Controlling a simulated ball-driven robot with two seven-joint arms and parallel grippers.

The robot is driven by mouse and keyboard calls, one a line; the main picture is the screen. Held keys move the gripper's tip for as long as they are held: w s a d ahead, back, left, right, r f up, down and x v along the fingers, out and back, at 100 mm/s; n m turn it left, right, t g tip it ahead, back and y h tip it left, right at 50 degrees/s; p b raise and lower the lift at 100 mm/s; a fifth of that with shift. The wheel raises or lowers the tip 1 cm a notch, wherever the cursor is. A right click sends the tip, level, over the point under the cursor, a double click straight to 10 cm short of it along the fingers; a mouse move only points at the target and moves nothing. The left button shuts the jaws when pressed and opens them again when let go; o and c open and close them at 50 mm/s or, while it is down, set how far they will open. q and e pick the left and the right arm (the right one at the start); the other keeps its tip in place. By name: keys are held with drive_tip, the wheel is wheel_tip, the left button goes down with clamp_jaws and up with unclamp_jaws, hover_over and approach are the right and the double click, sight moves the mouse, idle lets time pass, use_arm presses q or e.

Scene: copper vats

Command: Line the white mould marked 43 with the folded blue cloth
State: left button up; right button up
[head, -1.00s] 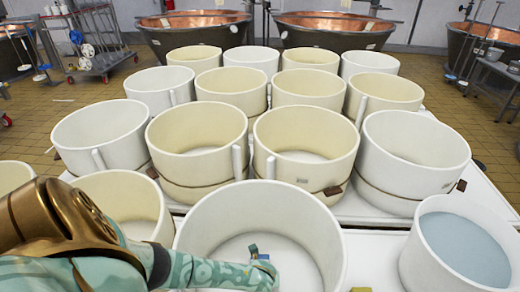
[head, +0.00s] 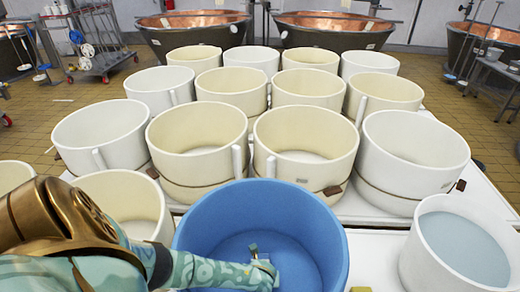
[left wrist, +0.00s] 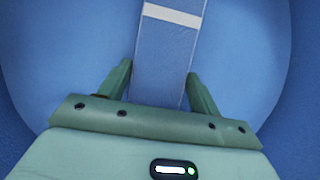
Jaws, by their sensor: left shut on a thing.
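The large round mould at the front centre shows blue over its inner wall, rim (head: 335,225) and floor in the head view; no white of it is visible. The number 43 cannot be read. My left gripper (head: 262,262) is inside the mould, low near its floor. In the left wrist view, my left gripper (left wrist: 160,88) is shut on the folded blue cloth (left wrist: 168,55), a flat strip with a white band across it. Blue surrounds it on all sides there. In the head view the held cloth is mostly hidden by the fingers. My right gripper is out of view.
Several white and cream moulds (head: 305,137) stand close together behind on a white table (head: 375,245). A white mould (head: 415,245) with a pale blue inside stands at the front right. A cream mould (head: 130,205) stands close by on the left. Copper vats (head: 330,20) stand at the back.

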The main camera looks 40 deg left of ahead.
use_arm(q)
drive_tip(key=shift+s, duration=0.1)
drive_tip(key=o, duration=1.2)
drive_tip(key=p+v, duration=0.9)
drive_tip(key=v, duration=0.7)
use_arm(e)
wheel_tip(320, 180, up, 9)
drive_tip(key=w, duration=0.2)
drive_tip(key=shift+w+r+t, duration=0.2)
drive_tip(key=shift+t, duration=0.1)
